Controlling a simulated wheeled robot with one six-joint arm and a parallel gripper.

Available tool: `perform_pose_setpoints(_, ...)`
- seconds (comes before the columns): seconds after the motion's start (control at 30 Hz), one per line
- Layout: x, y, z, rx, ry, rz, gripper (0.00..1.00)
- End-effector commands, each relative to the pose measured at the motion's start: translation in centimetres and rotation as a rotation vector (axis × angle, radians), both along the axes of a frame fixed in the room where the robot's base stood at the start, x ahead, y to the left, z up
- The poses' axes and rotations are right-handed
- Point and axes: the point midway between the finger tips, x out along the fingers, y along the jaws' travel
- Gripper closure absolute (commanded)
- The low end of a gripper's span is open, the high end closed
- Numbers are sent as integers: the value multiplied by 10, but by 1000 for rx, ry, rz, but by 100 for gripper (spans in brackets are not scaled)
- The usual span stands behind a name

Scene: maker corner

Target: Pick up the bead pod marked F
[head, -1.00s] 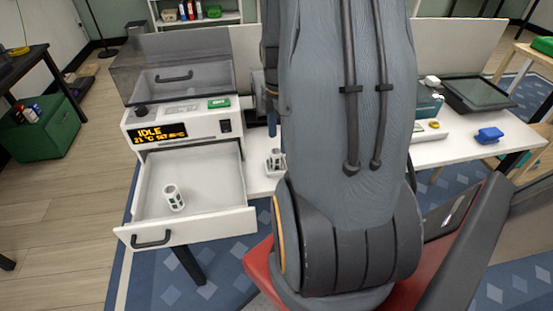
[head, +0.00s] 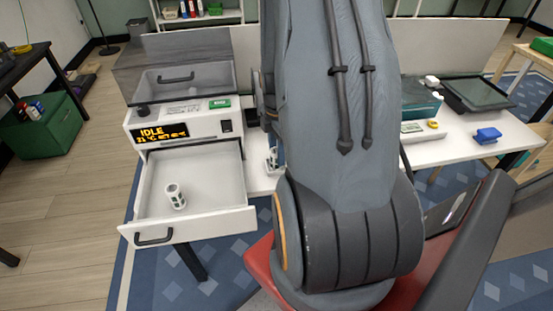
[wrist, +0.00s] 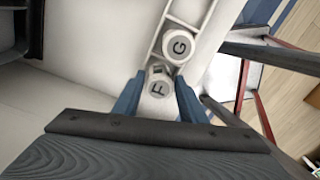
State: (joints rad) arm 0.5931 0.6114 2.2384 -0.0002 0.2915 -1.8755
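The bead pod marked F (wrist: 158,86) stands in a pale rack (wrist: 153,45) in the wrist view, its lettered top facing the camera. The pod marked G (wrist: 180,46) sits just beyond it in the same rack. My gripper (wrist: 159,80) is open, with one blue finger on each side of pod F; a small gap seems to show beside it. In the head view my arm hides most of the rack, and a pod edge (head: 271,161) shows beside it, letter unreadable.
The open drawer (head: 221,211) juts from the white machine (head: 185,130), whose display reads IDLE. To the right on the table are a blue object (head: 487,135), a dark tray (head: 478,94) and a teal box (head: 420,103). A red-edged seat lies below my arm.

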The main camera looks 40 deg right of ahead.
Motion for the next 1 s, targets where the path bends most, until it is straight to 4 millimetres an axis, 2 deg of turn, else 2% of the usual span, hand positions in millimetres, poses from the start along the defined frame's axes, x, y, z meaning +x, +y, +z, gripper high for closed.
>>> perform_pose_setpoints(0.03, 0, 0, 0, 0, 0, 0, 71)
perform_pose_setpoints(0.17, 0, 0, 0, 0, 0, 0, 92)
perform_pose_setpoints(0.57, 0, 0, 5, 0, -1, 0, 93)
perform_pose_setpoints(0.77, 1, -1, 24, -2, -4, 0, 93)
perform_pose_setpoints(1.0, 2, -1, 61, -3, -4, 0, 93)
